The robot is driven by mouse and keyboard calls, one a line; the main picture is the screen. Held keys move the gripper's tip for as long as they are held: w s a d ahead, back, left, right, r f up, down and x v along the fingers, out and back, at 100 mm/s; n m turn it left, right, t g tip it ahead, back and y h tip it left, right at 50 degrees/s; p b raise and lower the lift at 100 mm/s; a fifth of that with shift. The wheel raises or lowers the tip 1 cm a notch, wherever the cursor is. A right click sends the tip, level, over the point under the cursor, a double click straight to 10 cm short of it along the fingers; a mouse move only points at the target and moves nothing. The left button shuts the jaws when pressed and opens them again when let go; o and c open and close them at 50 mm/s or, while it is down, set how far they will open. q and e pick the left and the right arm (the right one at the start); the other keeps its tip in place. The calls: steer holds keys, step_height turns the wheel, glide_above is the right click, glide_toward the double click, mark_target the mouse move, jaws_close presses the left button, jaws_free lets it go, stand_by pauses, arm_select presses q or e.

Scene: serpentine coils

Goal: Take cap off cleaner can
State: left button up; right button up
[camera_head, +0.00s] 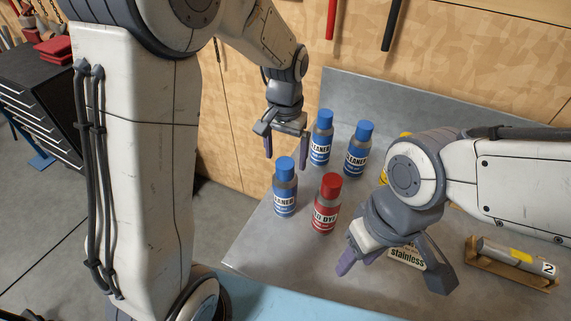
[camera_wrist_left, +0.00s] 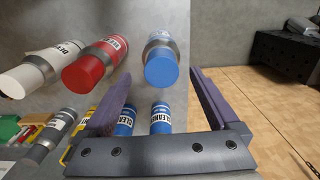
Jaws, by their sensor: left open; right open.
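Three blue-capped cleaner cans stand upright on the grey bench: front left (camera_head: 285,188), back (camera_head: 321,140) and back right (camera_head: 357,152). All keep their caps. My left gripper (camera_head: 286,161) is open and empty, its fingers pointing down near the front-left can. In the left wrist view, one blue-capped can (camera_wrist_left: 161,60) shows just beyond and between the fingertips, apart from them. Two more blue cans (camera_wrist_left: 125,120) (camera_wrist_left: 160,118) show lower, partly behind the gripper. My right gripper (camera_head: 395,274) is open over the right part of the bench.
A red dye can (camera_head: 326,205) stands right of the front-left cleaner can. A white can with a grey band (camera_wrist_left: 35,70) is beside it in the left wrist view. A "stainless" label (camera_head: 408,256) and a numbered cylinder on a wooden stand (camera_head: 512,258) are on the right.

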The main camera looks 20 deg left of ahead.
mark_target(285, 163)
arm_select(q)
steer(key=shift+a+f+p, duration=0.15)
steer(key=shift+f+p, duration=0.2)
steer(key=shift+f, duration=1.5)
steer(key=c, duration=1.4)
steer(key=shift+w+r, duration=0.1)
steer(key=shift+r, duration=0.1)
